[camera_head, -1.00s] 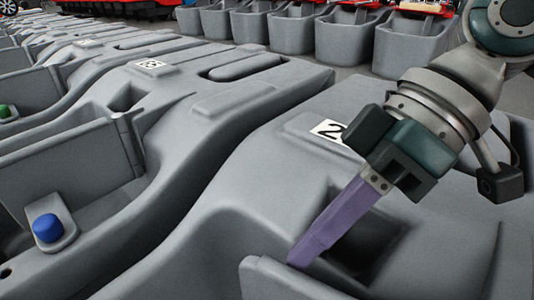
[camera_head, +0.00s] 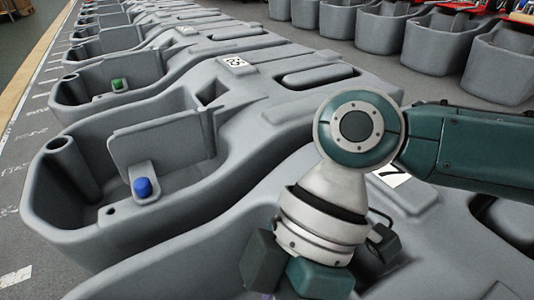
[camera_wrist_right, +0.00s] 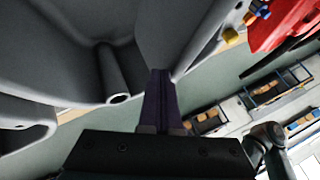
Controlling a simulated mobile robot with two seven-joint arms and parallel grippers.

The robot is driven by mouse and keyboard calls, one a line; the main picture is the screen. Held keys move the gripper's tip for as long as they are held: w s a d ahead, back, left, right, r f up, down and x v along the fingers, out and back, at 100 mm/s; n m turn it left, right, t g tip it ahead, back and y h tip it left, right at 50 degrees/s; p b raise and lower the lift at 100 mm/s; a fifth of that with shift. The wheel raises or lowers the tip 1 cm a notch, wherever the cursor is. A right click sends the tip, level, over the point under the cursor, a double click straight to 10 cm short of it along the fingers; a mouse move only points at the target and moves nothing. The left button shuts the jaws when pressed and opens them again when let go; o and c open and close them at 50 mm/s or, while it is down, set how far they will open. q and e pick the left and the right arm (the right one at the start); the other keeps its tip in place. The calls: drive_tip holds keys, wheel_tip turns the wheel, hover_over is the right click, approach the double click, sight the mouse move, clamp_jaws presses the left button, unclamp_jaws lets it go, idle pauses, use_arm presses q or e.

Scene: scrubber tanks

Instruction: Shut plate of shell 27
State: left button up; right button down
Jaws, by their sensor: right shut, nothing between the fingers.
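Shell 27 (camera_head: 290,190) is the grey moulded shell at the bottom and right of the head view. Its label (camera_head: 392,174) is partly covered by my right arm, with only a 7 readable. In the head view its plate is out of sight below the frame. My right gripper (camera_wrist_right: 160,78) shows in the wrist view as purple fingers, shut and empty. Their tips are at the lower edge of a grey panel (camera_wrist_right: 175,30), probably the plate; whether they touch it I cannot tell. In the head view the fingers are almost wholly cut off. My left gripper is not in view.
The neighbouring shell (camera_head: 45,185) to the left has an upright plate (camera_head: 165,140) and a blue knob (camera_head: 142,187). A further shell has a green knob (camera_head: 117,84). Grey tubs (camera_head: 430,45) line the back. Free floor (camera_head: 20,140) runs along the left.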

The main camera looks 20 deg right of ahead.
drive_tip(key=s+n, duration=0.1)
drive_tip(key=s, duration=0.1)
drive_tip(key=s+a+n+g+h+p, duration=0.1)
drive_tip(key=s+n, duration=0.1)
drive_tip(key=s+n+g+h, duration=0.1)
drive_tip(key=s, duration=0.1)
drive_tip(key=shift+a+r+n, duration=0.1)
drive_tip(key=shift+a+n, duration=0.2)
drive_tip(key=shift+a, duration=0.1)
drive_tip(key=shift+s+n+g+h+p, duration=0.3)
drive_tip(key=shift+s+n+h+p, duration=0.15)
drive_tip(key=shift+s, duration=0.35)
